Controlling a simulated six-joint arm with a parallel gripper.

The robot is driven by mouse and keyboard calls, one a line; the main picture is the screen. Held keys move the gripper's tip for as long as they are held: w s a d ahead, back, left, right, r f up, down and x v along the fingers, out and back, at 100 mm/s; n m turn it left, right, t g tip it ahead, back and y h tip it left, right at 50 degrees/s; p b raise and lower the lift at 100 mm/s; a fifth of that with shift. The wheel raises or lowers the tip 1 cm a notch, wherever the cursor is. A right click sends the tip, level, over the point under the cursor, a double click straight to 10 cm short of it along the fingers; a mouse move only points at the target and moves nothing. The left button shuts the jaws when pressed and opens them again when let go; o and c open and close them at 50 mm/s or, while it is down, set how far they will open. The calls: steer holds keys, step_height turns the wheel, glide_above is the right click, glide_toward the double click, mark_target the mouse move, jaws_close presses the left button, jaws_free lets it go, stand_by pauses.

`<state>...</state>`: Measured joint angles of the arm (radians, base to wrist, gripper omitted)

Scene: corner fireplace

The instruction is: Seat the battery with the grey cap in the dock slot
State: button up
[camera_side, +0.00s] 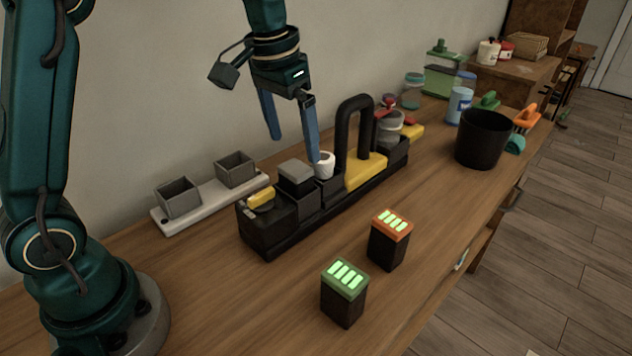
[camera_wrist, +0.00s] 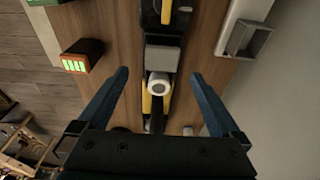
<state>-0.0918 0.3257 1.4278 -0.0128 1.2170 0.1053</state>
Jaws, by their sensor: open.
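A dark block with a grey cap (camera_side: 296,172), which looks like the battery, stands upright in the long black unit (camera_side: 262,232). I cannot tell how deep it sits or which opening is the dock slot. Its grey top also shows in the wrist view (camera_wrist: 162,58). My gripper (camera_side: 295,151) is open and empty, pointing down above the unit. In the wrist view my gripper (camera_wrist: 158,74) has its fingers well apart on either side of the unit, near the grey cap and a white knob (camera_wrist: 158,84).
Batteries with green (camera_side: 345,291) and orange (camera_side: 389,240) caps stand in front. A white strip with two grey open boxes (camera_side: 210,203) lies behind. A black handle (camera_side: 354,125) rises beside my gripper; a black bin (camera_side: 483,138) stands farther right. The front table is mostly clear.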

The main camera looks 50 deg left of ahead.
mark_target(295, 167)
step_height(295, 167, down, 2)
steer(key=shift+a+g, duration=0.15)
steer(key=shift+g, duration=0.15)
steer(key=shift+w+f, duration=0.2)
steer(key=shift+f, duration=1.05)
steer(key=shift+w+f, duration=0.15)
steer(key=shift+f, duration=1.05)
steer(key=shift+c, duration=0.3)
jaws_close()
